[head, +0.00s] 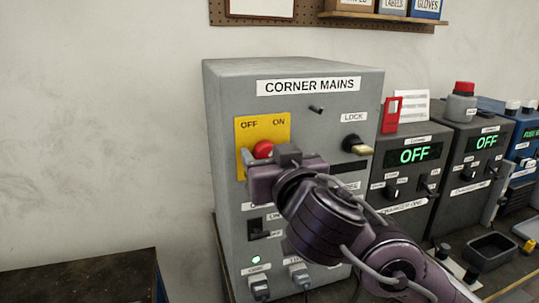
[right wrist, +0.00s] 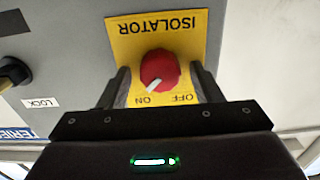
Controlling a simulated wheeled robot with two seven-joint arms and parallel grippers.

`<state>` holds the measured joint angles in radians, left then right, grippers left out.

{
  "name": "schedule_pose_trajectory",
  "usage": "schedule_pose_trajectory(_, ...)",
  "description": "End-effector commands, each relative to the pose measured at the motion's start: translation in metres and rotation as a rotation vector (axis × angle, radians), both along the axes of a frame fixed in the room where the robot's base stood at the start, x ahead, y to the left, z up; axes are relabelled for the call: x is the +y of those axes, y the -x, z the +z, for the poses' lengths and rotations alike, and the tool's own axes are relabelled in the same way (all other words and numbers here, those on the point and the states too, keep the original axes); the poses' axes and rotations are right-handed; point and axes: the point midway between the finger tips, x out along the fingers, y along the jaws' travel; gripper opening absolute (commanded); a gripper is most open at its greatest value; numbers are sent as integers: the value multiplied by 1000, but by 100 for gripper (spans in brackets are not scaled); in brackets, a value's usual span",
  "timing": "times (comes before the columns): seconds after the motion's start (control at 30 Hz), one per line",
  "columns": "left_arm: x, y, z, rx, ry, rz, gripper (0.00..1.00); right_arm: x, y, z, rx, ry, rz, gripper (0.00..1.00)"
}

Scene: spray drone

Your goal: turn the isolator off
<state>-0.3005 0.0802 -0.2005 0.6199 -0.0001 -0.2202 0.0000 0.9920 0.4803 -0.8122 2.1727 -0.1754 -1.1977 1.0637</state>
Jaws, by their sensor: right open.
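The isolator is a red round knob (head: 263,149) on a yellow plate (head: 243,131) marked OFF at left and ON at right, on the front of a grey cabinet. In the right wrist view the plate (right wrist: 130,35) appears upside down, and the white mark on the red knob (right wrist: 160,68) points to ON. My right gripper (head: 259,157) is in front of the plate and hides its lower part in the head view. Its fingers (right wrist: 162,84) are open, one on each side of the knob; I cannot tell whether they touch it. My left gripper is not in view.
The grey CORNER MAINS cabinet (head: 225,90) also carries a LOCK key switch (head: 357,147), a small black switch (head: 257,228) and a green lamp (head: 256,260). Charger boxes reading OFF (head: 413,156) stand to its right. The wall at left is bare above a dark box (head: 80,280).

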Motion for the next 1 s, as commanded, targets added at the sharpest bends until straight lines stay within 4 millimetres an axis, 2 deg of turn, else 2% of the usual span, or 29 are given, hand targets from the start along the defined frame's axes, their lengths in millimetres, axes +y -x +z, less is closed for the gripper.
schedule_pose_trajectory(0.1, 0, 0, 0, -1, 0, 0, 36, 0, 0, 0, 0, 0, 0, 57)
schedule_pose_trajectory(0.43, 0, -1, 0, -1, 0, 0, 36, 0, 0, 0, 0, 0, 0, 14)
schedule_pose_trajectory(0.77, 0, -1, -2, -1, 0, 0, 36, 0, 0, -1, -14, 45, 0, 14)
schedule_pose_trajectory(1.0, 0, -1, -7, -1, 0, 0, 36, 1, 1, -1, -59, 180, 1, 14)
